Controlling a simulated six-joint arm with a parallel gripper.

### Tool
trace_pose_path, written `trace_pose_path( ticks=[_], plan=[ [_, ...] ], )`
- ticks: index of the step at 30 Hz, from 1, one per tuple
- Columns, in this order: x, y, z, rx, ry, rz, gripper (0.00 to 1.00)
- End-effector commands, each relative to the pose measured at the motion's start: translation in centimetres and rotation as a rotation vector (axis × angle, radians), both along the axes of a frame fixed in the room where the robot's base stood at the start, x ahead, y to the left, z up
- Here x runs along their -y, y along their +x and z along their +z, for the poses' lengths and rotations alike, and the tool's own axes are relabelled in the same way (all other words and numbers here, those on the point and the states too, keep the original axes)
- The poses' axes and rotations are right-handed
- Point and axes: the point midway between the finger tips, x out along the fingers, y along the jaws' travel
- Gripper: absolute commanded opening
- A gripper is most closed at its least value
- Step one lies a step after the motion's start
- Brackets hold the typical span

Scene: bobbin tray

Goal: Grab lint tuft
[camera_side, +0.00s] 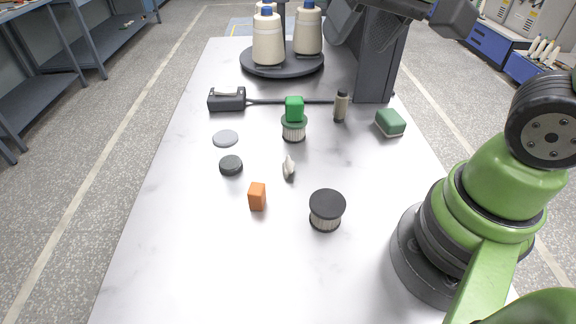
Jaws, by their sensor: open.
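A small pale, pointed grey-white piece (289,168) stands near the middle of the white table; it may be the lint tuft, but it is too small to be sure. It stands apart from the things around it. My gripper is out of view; only green and dark links of my arm show at the right.
Around it are an orange block (257,196), a dark-topped bobbin (326,211), a dark round disc (231,165), a grey disc (225,138) and a bobbin with a green cube (294,108) on top. Farther back stand cones on a round base (282,71). The table's near left is clear.

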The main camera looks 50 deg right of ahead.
Motion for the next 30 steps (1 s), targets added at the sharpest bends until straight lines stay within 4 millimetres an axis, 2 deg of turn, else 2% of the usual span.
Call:
trace_pose_path(
  ticks=[1,6,12,15,18,30],
  plan=[
    [0.0,1.4,-1.2,-0.046,-0.010,-0.014,0.57],
    [-0.2,5.5,-5.7,-0.158,-0.047,-0.065,0.57],
    [-0.7,8.7,-12.5,-0.270,-0.085,-0.108,0.57],
    [-0.9,9.4,-15.4,-0.308,-0.099,-0.122,0.57],
    [-1.1,9.7,-17.3,-0.332,-0.108,-0.128,0.57],
    [-0.9,10.2,-22.4,-0.347,-0.113,-0.135,0.57]
  ],
)
